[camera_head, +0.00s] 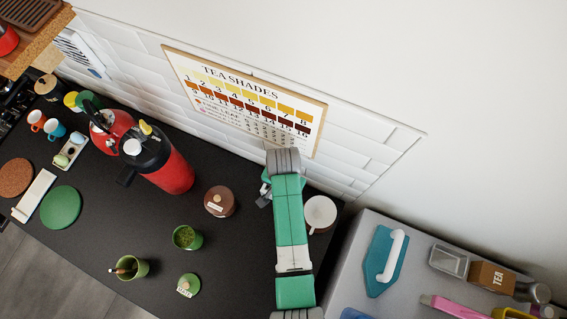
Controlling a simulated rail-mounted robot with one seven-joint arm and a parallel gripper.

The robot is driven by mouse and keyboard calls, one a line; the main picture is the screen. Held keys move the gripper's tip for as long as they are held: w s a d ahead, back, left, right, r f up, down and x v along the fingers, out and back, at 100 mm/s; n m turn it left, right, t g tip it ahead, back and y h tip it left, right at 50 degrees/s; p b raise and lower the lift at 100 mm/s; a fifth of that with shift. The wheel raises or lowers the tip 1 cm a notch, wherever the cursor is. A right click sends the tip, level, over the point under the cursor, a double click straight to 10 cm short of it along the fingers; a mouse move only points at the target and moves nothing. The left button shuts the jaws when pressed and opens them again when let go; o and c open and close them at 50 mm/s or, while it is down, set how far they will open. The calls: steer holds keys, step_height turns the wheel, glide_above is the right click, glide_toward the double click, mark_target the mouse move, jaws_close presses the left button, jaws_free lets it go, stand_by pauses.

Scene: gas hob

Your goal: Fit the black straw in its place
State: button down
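I cannot make out a black straw for certain. A green cup (129,269) at the front of the black counter holds a brownish stick-like thing, too small to identify. My gripper (263,199) is over the back right of the counter, between a brown lidded jar (220,202) and a white mug (320,213). My green arm hides much of it. Its fingers are small and dark, and I cannot see whether they hold anything.
A red and black flask (171,172) and a red kettle (112,133) stand at the back left. A green jar (187,238) stands open near its labelled lid (188,286). A grey surface (358,254) at right holds several items.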

steer(key=shift+f, duration=0.15)
steer(key=c, duration=1.3)
jaws_free()
steer(key=shift+c, duration=0.2)
steer(key=shift+c, duration=1.2)
step_height(320, 180, up, 9)
steer(key=p, duration=0.8)
